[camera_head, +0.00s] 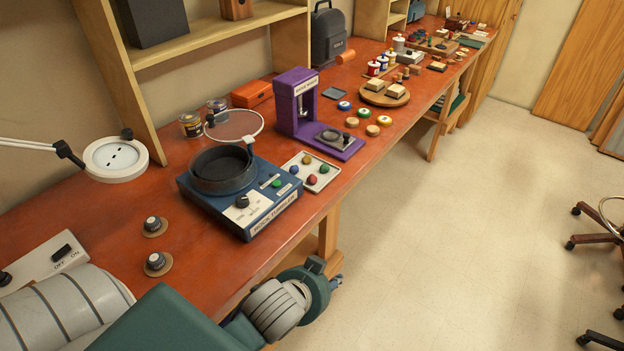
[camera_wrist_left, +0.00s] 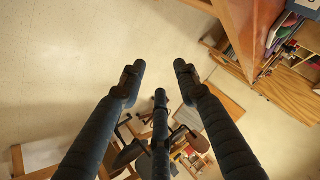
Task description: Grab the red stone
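The red stone (camera_head: 312,180) is a small round stone on a white tray (camera_head: 296,184), at the tray's near right corner in the head view. It shares the tray with a blue stone (camera_head: 294,170), a green stone (camera_head: 324,169) and an olive-yellow stone (camera_head: 307,160). My left gripper (camera_head: 334,282) is off the table's front edge, lower than the tabletop and apart from the tray. Its fingers are mostly hidden there. In the left wrist view the left gripper (camera_wrist_left: 158,74) has its fingers spread with nothing between them. My right gripper is not in view.
The blue rock tumbler (camera_head: 240,200) stands left of the tray. A purple press (camera_head: 297,110) stands behind and right of it. A magnifier lamp (camera_head: 115,159) is at the left. The floor in front of the table (camera_head: 420,240) is clear.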

